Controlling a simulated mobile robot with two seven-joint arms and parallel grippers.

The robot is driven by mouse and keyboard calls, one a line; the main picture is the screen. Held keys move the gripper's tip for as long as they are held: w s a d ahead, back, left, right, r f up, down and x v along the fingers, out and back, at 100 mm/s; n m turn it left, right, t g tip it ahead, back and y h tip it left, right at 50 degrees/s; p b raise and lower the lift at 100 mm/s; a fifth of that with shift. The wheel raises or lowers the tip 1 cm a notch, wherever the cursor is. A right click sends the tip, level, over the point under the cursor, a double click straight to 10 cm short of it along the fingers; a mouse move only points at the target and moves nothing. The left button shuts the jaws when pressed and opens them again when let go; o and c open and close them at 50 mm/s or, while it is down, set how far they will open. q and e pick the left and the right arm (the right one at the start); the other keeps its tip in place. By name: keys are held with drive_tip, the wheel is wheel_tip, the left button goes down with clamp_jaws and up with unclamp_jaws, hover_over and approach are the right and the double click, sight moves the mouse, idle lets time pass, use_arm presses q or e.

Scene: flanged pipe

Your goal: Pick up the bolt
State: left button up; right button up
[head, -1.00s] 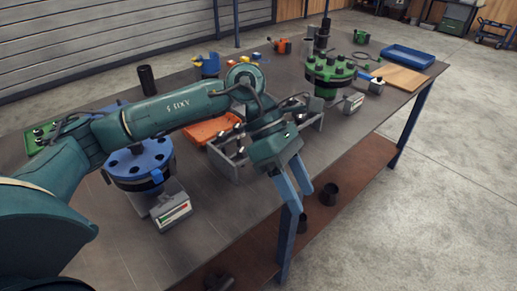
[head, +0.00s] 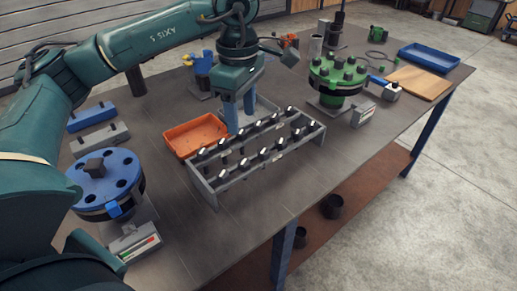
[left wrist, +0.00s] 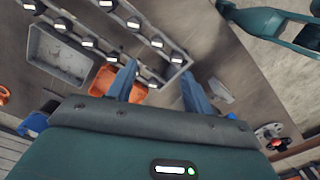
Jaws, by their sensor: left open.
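Several dark bolts with pale-topped heads, such as one bolt (head: 262,153), stand in two rows in a grey rack (head: 214,203) on the table. Which bolt is meant I cannot tell. My left gripper (head: 240,125) is open and empty, its blue fingers pointing down at the rack's far side by the orange tray. In the left wrist view the fingers (left wrist: 158,90) are spread apart, with the near end of the bolt rows (left wrist: 134,24) beyond and left of them.
An orange tray (head: 182,139) and a grey bin (left wrist: 62,56) lie close to the rack. A blue flange (head: 112,178) stands at left, a green flange with bolts (head: 337,78) at right. The table front right of the rack is clear.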

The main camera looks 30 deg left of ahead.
use_arm(q)
drive_tip(key=w, duration=0.1)
hover_over(244, 161)
wheel_tip(244, 161, down, 7)
drive_tip(key=shift+s+d+r+p, duration=0.1)
drive_tip(key=shift+d+p, duration=0.05)
drive_tip(key=shift+p, duration=0.15)
drive_tip(key=shift+f+p, duration=0.6)
drive_tip(key=shift+f, duration=2.55)
clamp_jaws()
